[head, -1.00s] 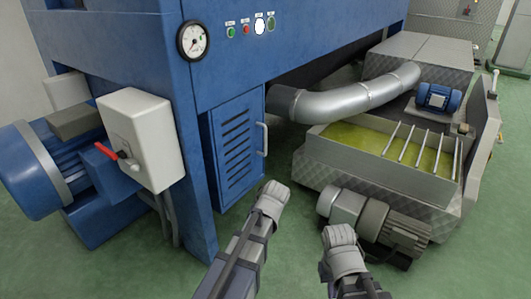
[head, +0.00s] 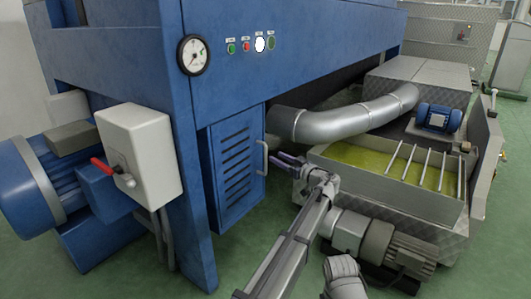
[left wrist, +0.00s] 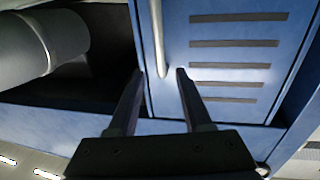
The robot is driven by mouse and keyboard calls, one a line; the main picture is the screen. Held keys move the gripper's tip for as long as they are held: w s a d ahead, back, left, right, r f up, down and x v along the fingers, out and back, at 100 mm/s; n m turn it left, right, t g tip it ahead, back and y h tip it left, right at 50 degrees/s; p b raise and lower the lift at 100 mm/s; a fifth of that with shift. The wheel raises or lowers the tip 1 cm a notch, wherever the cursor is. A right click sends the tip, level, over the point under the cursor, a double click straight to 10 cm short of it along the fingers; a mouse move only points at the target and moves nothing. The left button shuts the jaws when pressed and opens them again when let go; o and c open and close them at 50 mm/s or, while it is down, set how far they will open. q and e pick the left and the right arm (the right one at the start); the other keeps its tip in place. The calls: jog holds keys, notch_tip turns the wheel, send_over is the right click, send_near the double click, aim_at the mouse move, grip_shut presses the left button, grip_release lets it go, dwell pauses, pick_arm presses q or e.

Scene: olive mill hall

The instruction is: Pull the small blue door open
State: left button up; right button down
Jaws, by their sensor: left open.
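The small blue door (head: 232,170), with dark horizontal slots, is in the lower side of the blue machine in the head view and looks shut. Its pale upright bar handle (head: 263,158) is on its right edge. My left gripper (head: 279,158) is open just right of the handle, fingers pointing at it. In the left wrist view the handle (left wrist: 158,38) shows between the two spread fingertips (left wrist: 160,73), with the slotted door (left wrist: 228,58) to the right. I cannot tell whether the fingers touch it. My right gripper is not in view, only part of my right arm.
A silver pipe (head: 345,118) runs just behind and above my left gripper. A metal tank (head: 385,185) with greenish liquid and a motor (head: 385,245) stand at right, close to my left arm. A white switch box (head: 140,150) is left of the door. Some green floor is clear below the door.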

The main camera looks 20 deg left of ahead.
pick_arm(q)
jog(key=x, duration=0.7)
jog(key=shift+w+a, duration=0.2)
jog(key=shift+a, duration=0.1)
grip_shut()
dwell(1.2)
